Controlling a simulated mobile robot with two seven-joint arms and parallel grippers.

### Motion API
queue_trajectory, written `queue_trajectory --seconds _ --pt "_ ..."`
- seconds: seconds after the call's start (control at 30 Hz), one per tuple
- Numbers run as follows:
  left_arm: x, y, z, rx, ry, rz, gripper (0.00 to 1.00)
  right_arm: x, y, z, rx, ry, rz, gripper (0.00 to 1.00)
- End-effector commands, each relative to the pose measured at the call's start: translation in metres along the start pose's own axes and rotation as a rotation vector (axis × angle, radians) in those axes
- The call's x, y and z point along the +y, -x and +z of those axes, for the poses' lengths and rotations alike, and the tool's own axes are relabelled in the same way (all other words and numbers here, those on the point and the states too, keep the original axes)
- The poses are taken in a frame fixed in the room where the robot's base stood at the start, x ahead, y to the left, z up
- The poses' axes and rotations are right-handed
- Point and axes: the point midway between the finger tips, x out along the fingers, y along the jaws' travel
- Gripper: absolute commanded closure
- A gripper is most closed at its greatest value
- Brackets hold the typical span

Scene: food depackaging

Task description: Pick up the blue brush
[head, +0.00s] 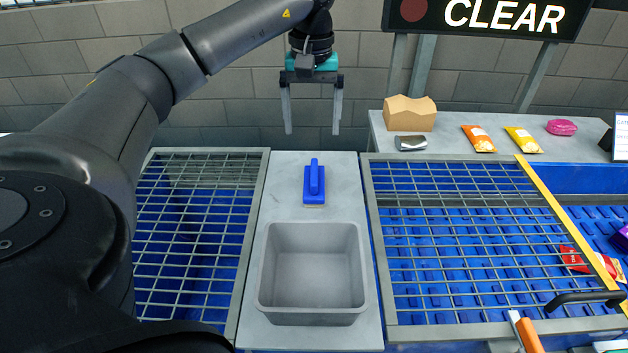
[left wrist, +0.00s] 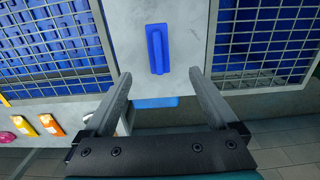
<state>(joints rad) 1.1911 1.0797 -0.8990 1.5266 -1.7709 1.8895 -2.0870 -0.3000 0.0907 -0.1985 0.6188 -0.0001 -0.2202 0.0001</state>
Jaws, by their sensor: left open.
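The blue brush (head: 314,184) lies on the grey table strip (head: 277,200) between two mesh grids, behind a grey bin. Its raised blue handle points away from the bin. My left gripper (head: 312,130) is open and empty, above and beyond the brush, fingers pointing down. In the left wrist view the brush (left wrist: 157,48) lies ahead of the open fingers (left wrist: 160,85), apart from them. My right gripper is not in view.
An empty grey bin (head: 312,318) stands in front of the brush. Mesh grids (head: 265,165) (head: 375,250) flank the strip. A rear shelf (head: 455,150) holds a tan box (head: 409,114), a crumpled silver item (head: 411,143) and several packets. A black handle (head: 585,298) is at right.

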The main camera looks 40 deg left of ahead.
Motion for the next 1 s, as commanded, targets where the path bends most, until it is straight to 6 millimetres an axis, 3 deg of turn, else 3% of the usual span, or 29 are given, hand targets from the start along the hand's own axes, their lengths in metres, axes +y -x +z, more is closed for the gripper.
queue_trajectory --seconds 0.33,0.63,0.9,1.0 --pt "-0.001 -0.072 0.001 -0.004 0.0 -0.004 0.07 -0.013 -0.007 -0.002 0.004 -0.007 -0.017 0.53" --pt "0.001 -0.096 -0.001 -0.002 0.0 -0.002 0.07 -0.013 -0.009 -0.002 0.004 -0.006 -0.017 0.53" --pt "0.004 -0.134 -0.004 -0.003 0.001 -0.002 0.07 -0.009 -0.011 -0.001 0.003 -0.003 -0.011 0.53" --pt "0.004 -0.14 -0.004 -0.001 0.001 -0.002 0.07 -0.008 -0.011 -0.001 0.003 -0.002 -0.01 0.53"
